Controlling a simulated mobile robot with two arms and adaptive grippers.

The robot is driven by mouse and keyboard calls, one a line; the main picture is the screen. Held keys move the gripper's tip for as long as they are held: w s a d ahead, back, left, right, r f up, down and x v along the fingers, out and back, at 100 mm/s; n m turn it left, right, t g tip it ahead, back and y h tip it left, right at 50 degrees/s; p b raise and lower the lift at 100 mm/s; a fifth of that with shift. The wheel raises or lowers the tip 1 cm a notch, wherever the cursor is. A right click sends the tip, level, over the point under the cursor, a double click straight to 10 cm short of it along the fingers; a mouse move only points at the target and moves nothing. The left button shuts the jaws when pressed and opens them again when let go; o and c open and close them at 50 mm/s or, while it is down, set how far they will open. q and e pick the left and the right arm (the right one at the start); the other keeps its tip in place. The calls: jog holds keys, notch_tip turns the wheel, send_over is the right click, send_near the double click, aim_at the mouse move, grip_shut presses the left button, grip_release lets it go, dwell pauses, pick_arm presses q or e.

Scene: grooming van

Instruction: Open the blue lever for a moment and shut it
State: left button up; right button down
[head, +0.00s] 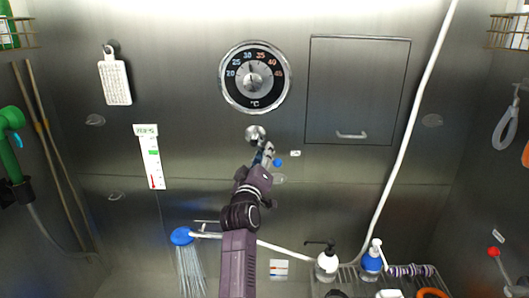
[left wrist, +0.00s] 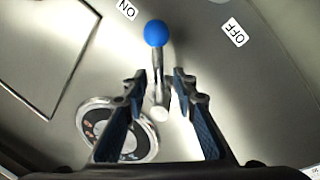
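The blue lever has a blue ball knob (left wrist: 156,33) on a metal stem and round hub. In the head view the knob (head: 278,162) shows just past my left gripper (head: 266,155), below the dial. In the left wrist view my left gripper (left wrist: 160,76) is open, with its fingers apart on either side of the stem. The knob lies beyond the fingertips, between an ON label (left wrist: 127,9) and an OFF label (left wrist: 234,32), nearer ON. I cannot tell whether a finger touches the stem. My right gripper is not in view.
Water streams from a blue shower head (head: 181,236) at lower left. A temperature dial (head: 254,77) is above the lever, and a closed hatch (head: 358,90) with a handle is to its right. A white bottle (head: 327,265) and a blue bottle (head: 371,262) stand on a rack below.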

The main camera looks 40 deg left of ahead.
pick_arm(q)
jog(key=v, duration=0.6)
dwell(2.2)
